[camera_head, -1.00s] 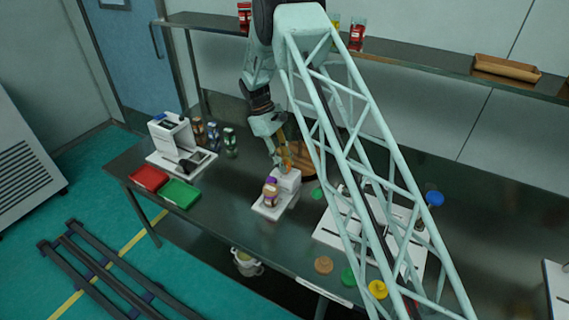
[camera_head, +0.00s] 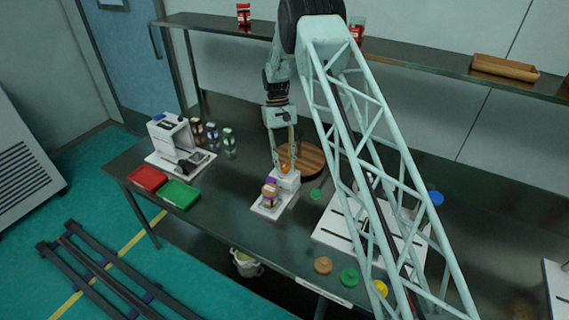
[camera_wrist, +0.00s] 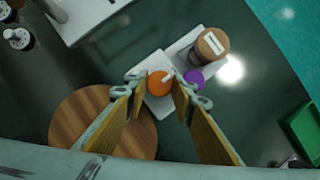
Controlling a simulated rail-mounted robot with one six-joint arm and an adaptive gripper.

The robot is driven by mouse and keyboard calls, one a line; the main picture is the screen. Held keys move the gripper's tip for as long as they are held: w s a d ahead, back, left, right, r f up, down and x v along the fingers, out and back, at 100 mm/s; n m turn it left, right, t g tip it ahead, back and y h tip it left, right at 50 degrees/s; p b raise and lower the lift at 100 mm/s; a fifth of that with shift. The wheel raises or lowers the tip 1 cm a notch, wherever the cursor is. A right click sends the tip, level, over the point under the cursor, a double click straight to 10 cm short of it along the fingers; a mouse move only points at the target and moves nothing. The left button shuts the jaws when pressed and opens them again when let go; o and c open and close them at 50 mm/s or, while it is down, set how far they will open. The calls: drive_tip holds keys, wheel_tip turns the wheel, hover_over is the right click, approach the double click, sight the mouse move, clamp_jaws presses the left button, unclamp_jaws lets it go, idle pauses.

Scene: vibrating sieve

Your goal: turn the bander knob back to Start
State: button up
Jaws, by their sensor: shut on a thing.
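The bander is a small white device (camera_head: 289,182) on the dark table, with an orange knob (camera_wrist: 159,84) on top. A brown-topped jar (camera_wrist: 211,46) stands on its white base, beside a purple round part (camera_wrist: 195,77). My gripper (camera_head: 286,163) points down over the bander, its yellow fingers reaching the knob. In the wrist view my gripper (camera_wrist: 160,88) is shut on the orange knob, with a finger on either side. A small pale mark shows on the knob's top. I cannot read any Start label.
A round wooden board (camera_head: 312,158) lies right behind the bander. A white machine (camera_head: 172,136), several dark jars, a red tray (camera_head: 148,178) and a green tray (camera_head: 180,194) stand to the left. A white panel (camera_head: 335,232) and coloured lids lie to the right.

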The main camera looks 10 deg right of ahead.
idle(0.4)
drive_tip(key=o, duration=0.8)
drive_tip(key=shift+o, duration=0.2)
drive_tip(key=shift+w+r, duration=0.1)
drive_tip(key=shift+r, duration=0.05)
drive_tip(key=v, duration=1.1)
drive_tip(key=shift+r, duration=0.35)
drive_tip(key=shift+d, duration=0.1)
